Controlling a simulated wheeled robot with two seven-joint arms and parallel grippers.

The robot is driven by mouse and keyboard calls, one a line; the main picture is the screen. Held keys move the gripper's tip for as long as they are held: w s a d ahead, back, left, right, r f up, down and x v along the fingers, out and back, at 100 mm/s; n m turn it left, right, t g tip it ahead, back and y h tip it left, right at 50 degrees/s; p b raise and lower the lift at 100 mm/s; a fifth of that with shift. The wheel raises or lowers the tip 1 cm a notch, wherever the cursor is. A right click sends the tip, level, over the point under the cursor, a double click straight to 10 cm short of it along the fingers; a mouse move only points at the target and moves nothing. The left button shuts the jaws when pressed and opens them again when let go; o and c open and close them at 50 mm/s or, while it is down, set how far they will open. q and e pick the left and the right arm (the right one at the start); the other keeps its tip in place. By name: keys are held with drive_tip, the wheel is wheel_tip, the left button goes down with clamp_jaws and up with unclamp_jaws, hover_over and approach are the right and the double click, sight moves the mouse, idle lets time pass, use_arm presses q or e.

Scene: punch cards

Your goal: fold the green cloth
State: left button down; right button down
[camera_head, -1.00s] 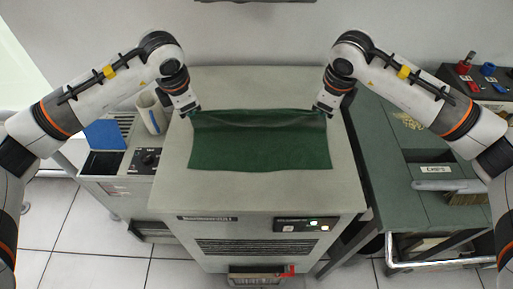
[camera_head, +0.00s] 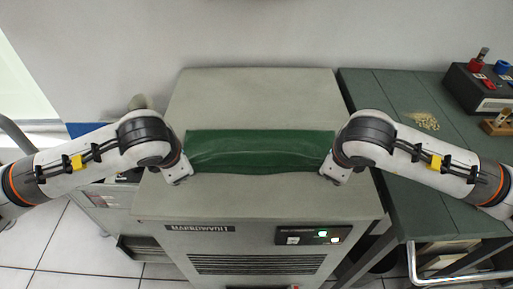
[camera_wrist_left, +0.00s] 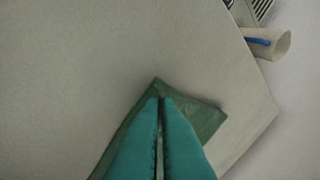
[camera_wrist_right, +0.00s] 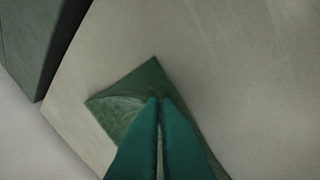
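The green cloth (camera_head: 260,146) lies as a wide, short band across the grey cabinet top in the head view, with a raised, rippled front edge. My left gripper (camera_head: 178,176) is at its front left corner and my right gripper (camera_head: 336,176) at its front right corner. In the left wrist view the fingers (camera_wrist_left: 160,102) are closed together over a cloth corner (camera_wrist_left: 204,118). In the right wrist view the fingers (camera_wrist_right: 160,102) are closed together over the other corner (camera_wrist_right: 112,103). The fingertips hide the cloth directly under them.
The grey cabinet top (camera_head: 255,95) is bare behind the cloth and in front of it. A green worktable (camera_head: 385,95) stands at the right with a dark box (camera_head: 480,88) on it.

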use_arm(q)
drive_tip(key=c, duration=1.3)
unclamp_jaws()
use_arm(e)
drive_tip(key=c, duration=1.3)
unclamp_jaws()
use_arm(q)
drive_tip(key=v, duration=0.2)
drive_tip(key=shift+r, duration=0.5)
use_arm(e)
drive_tip(key=v, duration=0.2)
drive_tip(key=shift+r, duration=0.5)
use_arm(q)
drive_tip(key=v, duration=0.5)
drive_tip(key=s+v, duration=0.1)
drive_tip(key=v, duration=0.2)
drive_tip(key=shift+s+f, duration=0.1)
drive_tip(key=shift+f, duration=0.25)
use_arm(e)
drive_tip(key=v, duration=0.5)
drive_tip(key=s+v, duration=0.1)
drive_tip(key=v, duration=0.2)
drive_tip(key=shift+s+f, duration=0.1)
drive_tip(key=shift+f, duration=0.25)
use_arm(q)
drive_tip(key=shift+c, duration=0.4)
use_arm(e)
drive_tip(key=shift+c, duration=0.4)
